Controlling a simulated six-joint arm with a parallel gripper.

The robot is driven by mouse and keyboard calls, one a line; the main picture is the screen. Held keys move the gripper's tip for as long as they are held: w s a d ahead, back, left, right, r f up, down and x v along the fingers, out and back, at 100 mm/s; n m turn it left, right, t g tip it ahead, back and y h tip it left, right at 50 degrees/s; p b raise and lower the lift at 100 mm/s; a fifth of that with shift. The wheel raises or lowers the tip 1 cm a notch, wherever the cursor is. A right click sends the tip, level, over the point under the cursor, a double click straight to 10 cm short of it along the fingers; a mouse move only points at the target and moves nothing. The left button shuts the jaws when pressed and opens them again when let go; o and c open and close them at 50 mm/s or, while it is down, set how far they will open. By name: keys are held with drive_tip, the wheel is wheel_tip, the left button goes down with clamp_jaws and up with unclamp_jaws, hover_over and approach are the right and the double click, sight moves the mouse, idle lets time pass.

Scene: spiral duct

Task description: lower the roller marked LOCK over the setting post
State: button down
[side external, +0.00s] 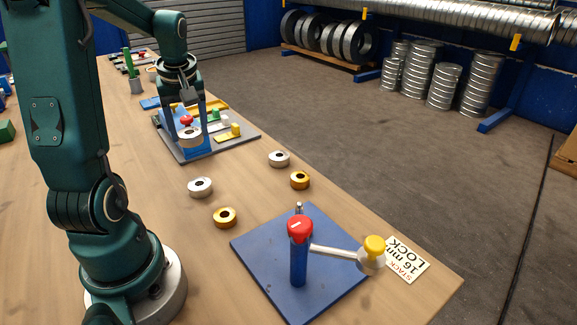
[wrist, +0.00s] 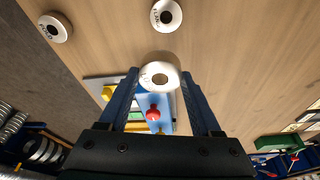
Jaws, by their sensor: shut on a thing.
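My gripper (side external: 187,138) is shut on a pale metal roller (side external: 190,139), a short ring with a dark hole. In the wrist view the roller (wrist: 160,77) sits between my fingertips; its top has dark letters too small to read surely. In the side view it appears in front of the blue block of a fixture (side external: 196,153) with a red knob (side external: 186,119); its height is unclear. A blue plate (side external: 262,262) at the front carries a blue red-capped post (side external: 299,262), with a thin metal pin (side external: 298,208) showing behind it. I cannot tell which upright is the setting post.
Two silver rollers (side external: 200,187) (side external: 279,159) and two gold rollers (side external: 300,180) (side external: 224,217) lie on the table between fixture and plate. A lever with a yellow knob (side external: 374,246) juts right from the capped post, near a card reading STACK 16 mm LOCK (side external: 408,262).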

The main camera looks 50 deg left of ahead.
drive_tip(key=w+d+r+m, duration=0.1)
drive_tip(key=w+d+m, duration=0.1)
drive_tip(key=w+d, duration=0.35)
drive_tip(key=w+d+r+m, duration=0.1)
drive_tip(key=w+d, duration=0.1)
drive_tip(key=d, duration=0.6)
drive_tip(key=m+t+h, duration=0.1)
drive_tip(key=m+t, duration=0.1)
drive_tip(key=m, duration=0.3)
hover_over(299, 204)
drive_tip(key=shift+r, duration=0.3)
drive_tip(key=shift+f, duration=1.85)
drive_tip(key=shift+f, duration=1.7)
unclamp_jaws()
drive_tip(key=shift+r, duration=4)
